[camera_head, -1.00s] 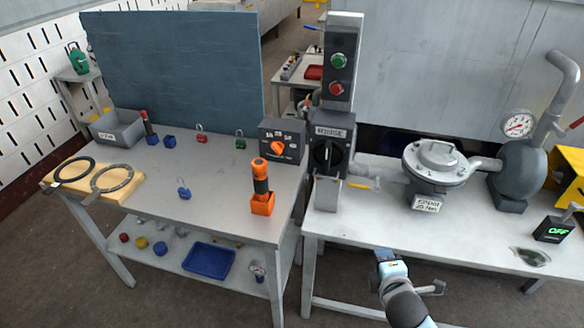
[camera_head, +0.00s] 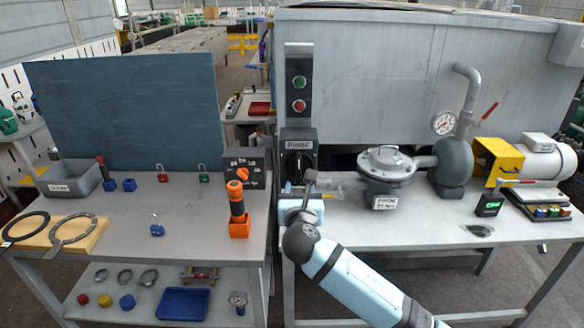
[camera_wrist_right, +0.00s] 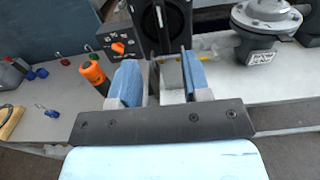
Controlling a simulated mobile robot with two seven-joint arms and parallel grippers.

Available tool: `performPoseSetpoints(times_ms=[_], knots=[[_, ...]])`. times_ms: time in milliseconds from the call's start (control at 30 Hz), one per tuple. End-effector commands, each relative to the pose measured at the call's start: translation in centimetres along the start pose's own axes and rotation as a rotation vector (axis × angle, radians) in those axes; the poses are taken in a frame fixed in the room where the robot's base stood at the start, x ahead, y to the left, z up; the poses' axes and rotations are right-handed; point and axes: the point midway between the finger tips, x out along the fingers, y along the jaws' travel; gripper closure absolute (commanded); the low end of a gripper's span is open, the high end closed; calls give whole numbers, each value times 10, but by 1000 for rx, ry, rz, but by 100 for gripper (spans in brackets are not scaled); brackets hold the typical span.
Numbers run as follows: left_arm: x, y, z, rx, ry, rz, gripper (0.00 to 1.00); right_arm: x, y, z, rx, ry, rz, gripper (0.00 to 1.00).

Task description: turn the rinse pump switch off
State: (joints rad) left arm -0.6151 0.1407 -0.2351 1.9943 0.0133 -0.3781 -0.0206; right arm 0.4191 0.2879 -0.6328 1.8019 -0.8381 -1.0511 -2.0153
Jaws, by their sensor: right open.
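The rinse switch (camera_head: 299,164) is a black box labelled RINSE with a dark rotary knob, on a post below a green and a red button. Its knob handle looks upright; the markings are too small to read. It also shows at the top of the right wrist view (camera_wrist_right: 160,22). My right gripper (camera_head: 299,196) is just in front of and below the switch, partly hidden by its own wrist. In the wrist view its blue-padded fingers (camera_wrist_right: 160,78) are apart, with nothing between them, and the switch lies beyond them. My left gripper is not in view.
A grey pump housing (camera_head: 386,172) and a pressure gauge (camera_head: 444,123) stand right of the switch. To its left are a box with an orange knob (camera_head: 243,172) and an orange-handled tool (camera_head: 237,205) in a holder. Padlocks and rings lie on the left table.

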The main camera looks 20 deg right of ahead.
Motion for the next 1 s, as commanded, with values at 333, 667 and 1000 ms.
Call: performPoseSetpoints(times_ms=[333, 667, 1000], knots=[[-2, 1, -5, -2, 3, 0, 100, 70, 0, 1, 4, 2, -2, 56], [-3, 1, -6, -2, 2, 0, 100, 120, 0, 0, 5, 2, 0, 56], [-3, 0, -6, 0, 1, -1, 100, 128, 0, -1, 5, 3, 2, 56]])
